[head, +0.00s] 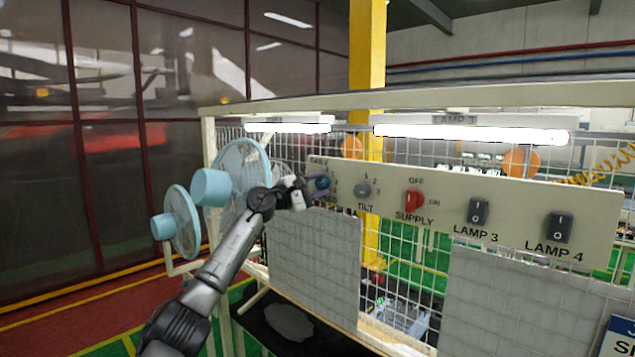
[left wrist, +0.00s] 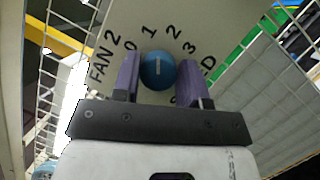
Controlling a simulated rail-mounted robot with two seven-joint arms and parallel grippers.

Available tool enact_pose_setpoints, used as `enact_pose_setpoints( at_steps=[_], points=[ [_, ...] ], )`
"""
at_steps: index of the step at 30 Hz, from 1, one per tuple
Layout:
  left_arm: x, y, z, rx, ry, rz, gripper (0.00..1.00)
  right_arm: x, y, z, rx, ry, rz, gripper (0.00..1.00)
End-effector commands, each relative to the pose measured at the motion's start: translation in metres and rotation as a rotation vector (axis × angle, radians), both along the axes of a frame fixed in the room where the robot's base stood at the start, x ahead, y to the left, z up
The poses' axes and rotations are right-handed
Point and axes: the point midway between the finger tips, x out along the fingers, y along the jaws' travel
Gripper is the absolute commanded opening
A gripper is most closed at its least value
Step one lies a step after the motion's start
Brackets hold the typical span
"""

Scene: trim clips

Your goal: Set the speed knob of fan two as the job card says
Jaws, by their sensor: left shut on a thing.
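The blue speed knob of fan two shows in the left wrist view (left wrist: 157,70), with FAN 2 and the digits 0, 1, 2 and 3 around it. Its white mark points up in that view, roughly between 1 and 2; I cannot tell exactly which. My left gripper (left wrist: 159,78) is shut on this knob, one purple finger on each side. In the head view the knob (head: 322,183) is at the left end of the panel, with my left gripper (head: 313,188) at it. My right gripper is not in view.
The pale panel (head: 520,209) also bears a grey TILT knob (head: 362,188), a red SUPPLY switch (head: 413,201) and black LAMP 3 (head: 478,211) and LAMP 4 (head: 559,227) switches. Two blue fans (head: 180,222) stand left of it. A card (head: 620,342) is cut off at lower right.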

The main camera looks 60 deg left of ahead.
Motion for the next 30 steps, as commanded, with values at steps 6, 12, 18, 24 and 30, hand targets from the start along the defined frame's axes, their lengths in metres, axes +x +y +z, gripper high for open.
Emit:
enact_pose_setpoints(
  at_steps=[6,12,18,24,30],
  points=[
    [-0.001,0.003,0.004,0.159,0.039,0.005,0.16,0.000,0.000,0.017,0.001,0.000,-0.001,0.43],
    [-0.001,0.002,0.004,0.265,0.065,0.006,0.16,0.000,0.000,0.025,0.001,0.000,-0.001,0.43],
    [-0.001,0.002,0.003,0.328,0.081,0.004,0.16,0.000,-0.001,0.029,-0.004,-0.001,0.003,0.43],
    [-0.001,0.002,0.002,0.355,0.087,0.005,0.16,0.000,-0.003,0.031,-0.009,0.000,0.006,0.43],
    [-0.001,0.002,0.002,0.359,0.088,0.005,0.16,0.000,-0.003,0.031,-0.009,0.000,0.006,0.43]
  ],
)
